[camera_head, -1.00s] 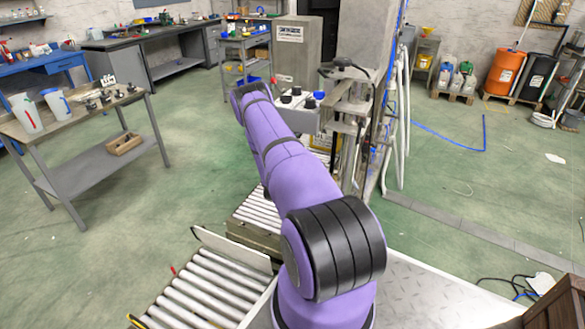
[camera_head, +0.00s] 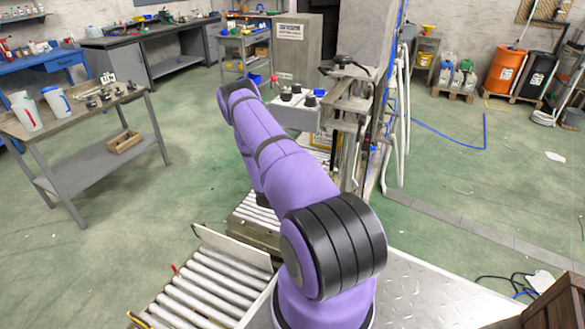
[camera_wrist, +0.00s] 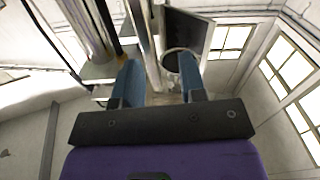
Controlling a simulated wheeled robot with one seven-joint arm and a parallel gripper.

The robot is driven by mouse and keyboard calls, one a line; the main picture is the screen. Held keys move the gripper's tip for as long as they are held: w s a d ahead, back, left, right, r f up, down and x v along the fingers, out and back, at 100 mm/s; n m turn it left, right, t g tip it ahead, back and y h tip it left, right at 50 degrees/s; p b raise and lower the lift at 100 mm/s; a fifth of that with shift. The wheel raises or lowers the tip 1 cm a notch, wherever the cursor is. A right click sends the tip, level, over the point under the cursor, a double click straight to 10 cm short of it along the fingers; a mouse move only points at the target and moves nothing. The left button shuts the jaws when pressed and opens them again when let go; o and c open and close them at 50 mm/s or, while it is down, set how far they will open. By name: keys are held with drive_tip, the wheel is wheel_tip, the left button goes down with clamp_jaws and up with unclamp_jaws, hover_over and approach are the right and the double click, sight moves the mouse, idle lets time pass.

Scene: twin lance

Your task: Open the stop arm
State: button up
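A pale flat bar (camera_head: 230,246) stands on edge across the roller conveyor (camera_head: 205,290), left of my arm's base; it looks like the stop arm, but I cannot be sure. My gripper (camera_wrist: 158,68) shows in the wrist view with its two blue fingers well apart. Nothing is clearly held between them; a pale upright post shows beyond the gap. In the head view my gripper is hidden behind my purple arm, which reaches away over the conveyor. No contact between the gripper and the bar shows.
A grey machine with a control box (camera_head: 293,112) and uprights stands beyond the arm, at its right. A workbench (camera_head: 78,108) with white jugs is at the left. A wooden crate (camera_head: 560,305) is at the lower right. Green floor is clear between bench and conveyor.

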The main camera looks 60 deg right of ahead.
drive_tip(key=shift+s+a, duration=0.2)
drive_tip(key=shift+a, duration=1.1)
drive_tip(key=shift+s+a, duration=0.2)
drive_tip(key=shift+a, duration=1.1)
